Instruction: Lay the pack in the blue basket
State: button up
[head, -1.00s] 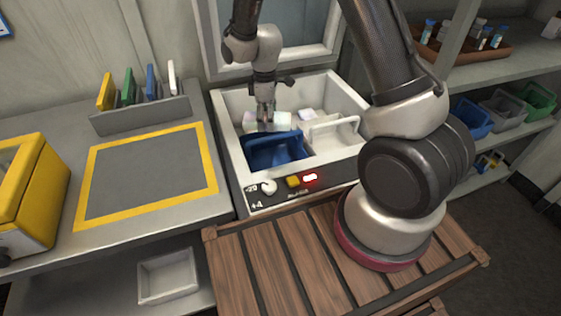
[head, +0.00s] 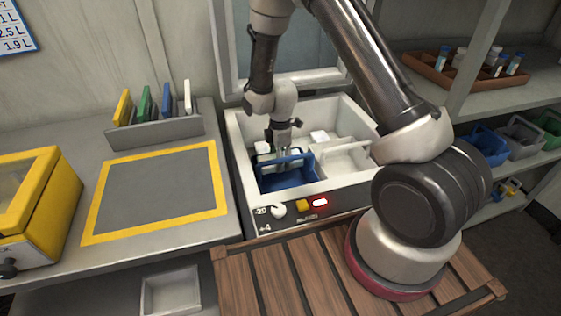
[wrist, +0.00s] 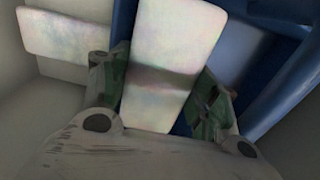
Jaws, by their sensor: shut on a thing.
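My gripper (head: 281,152) is inside the white open chest, low at the back of the blue basket (head: 290,180). In the wrist view it is shut on a pale, flat, rectangular pack (wrist: 172,45), with a green-padded finger on each side. The blue basket's wall and handle (wrist: 290,92) show beside and behind the held pack. I cannot tell whether the pack touches the basket or is inside its rim. A second pale pack (wrist: 62,36) lies to the left in the wrist view. In the head view, the fingers and basket handle partly hide the held pack.
A white basket (head: 345,158) stands right of the blue one, with a white pack (head: 320,137) behind it. The chest's walls (head: 240,150) enclose them. A yellow-framed grey mat (head: 155,190) lies clear on the left counter.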

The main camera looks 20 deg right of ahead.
jog(key=shift+f, duration=0.55)
jog(key=shift+f, duration=0.1)
jog(key=shift+f, duration=0.4)
jog(key=shift+f, duration=0.1)
jog(key=o, duration=0.9)
jog(key=shift+o, duration=0.2)
